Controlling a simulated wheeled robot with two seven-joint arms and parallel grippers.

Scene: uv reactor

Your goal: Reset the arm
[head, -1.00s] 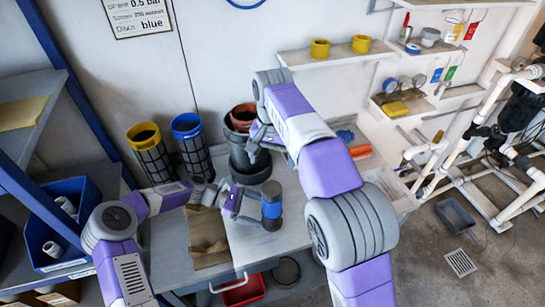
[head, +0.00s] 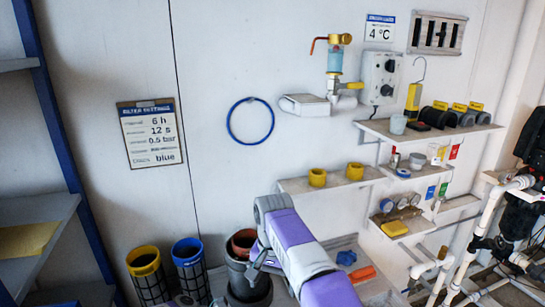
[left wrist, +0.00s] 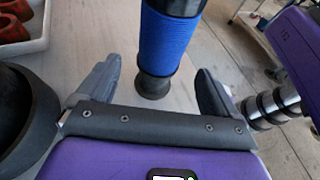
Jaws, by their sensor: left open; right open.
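In the left wrist view my left gripper (left wrist: 153,84) is open, one finger to each side of a blue-sleeved cylinder (left wrist: 168,38) with a dark foot. The cylinder stands on the grey bench; contact with the fingers does not show. In the head view the left gripper and this cylinder are below the picture. My right arm comes in from the bottom right, and its gripper (head: 257,260) is beside a dark grey pot (head: 238,273) with a reddish-brown rim inside. The right fingertips are small and partly hidden by the arm.
A yellow-rimmed mesh basket (head: 144,262) and a blue-rimmed one (head: 188,251) stand left of the pot. Wall shelves hold two yellow rings (head: 317,178) and small parts. White pipework (head: 487,235) stands at right. A blue hoop (head: 250,121) and filter settings sign (head: 150,134) hang on the wall.

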